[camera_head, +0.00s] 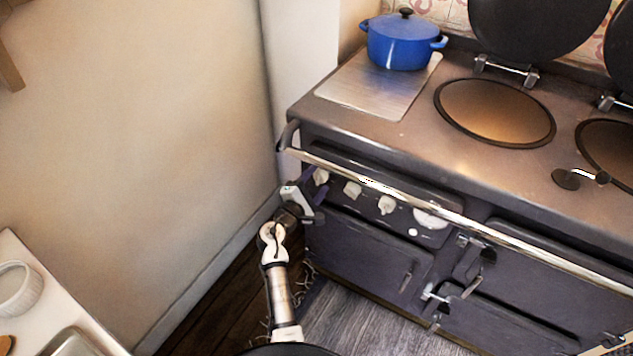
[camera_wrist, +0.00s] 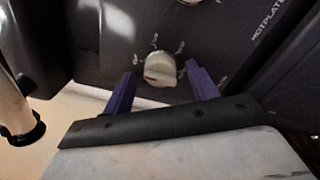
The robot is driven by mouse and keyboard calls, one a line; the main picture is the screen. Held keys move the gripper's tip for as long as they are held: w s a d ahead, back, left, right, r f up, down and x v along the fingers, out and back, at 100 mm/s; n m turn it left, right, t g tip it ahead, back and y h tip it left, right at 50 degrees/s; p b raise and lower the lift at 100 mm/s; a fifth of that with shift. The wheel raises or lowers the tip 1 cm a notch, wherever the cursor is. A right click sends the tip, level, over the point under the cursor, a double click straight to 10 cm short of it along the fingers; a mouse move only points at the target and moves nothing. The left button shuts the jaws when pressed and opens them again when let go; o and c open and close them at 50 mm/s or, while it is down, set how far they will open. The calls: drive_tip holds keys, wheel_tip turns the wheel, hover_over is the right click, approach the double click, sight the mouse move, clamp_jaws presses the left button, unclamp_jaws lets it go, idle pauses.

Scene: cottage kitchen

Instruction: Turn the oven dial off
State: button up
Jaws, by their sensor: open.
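The black range oven (camera_head: 360,240) has a row of cream dials on its front panel. The leftmost dial (camera_head: 321,176) is right beside my gripper (camera_head: 311,183), which reaches in at the panel's left end. Further right are a middle dial (camera_head: 352,189) and a right dial (camera_head: 387,204). In the wrist view one cream dial (camera_wrist: 160,70) with a small red mark lies between the tips of my two purple fingers. My gripper (camera_wrist: 161,68) is open around it, with a gap visible on both sides. I cannot tell whether the fingertips reach past the dial's face.
A chrome rail (camera_head: 480,232) runs along the oven front just above the dials. The wall (camera_head: 200,130) is close on the left. A blue pot (camera_head: 400,42) stands on the stove top. A white counter (camera_head: 45,300) is at lower left.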

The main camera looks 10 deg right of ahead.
drive_tip(key=b+v, duration=0.2)
drive_tip(key=v, duration=1.1)
drive_tip(key=shift+s, duration=0.1)
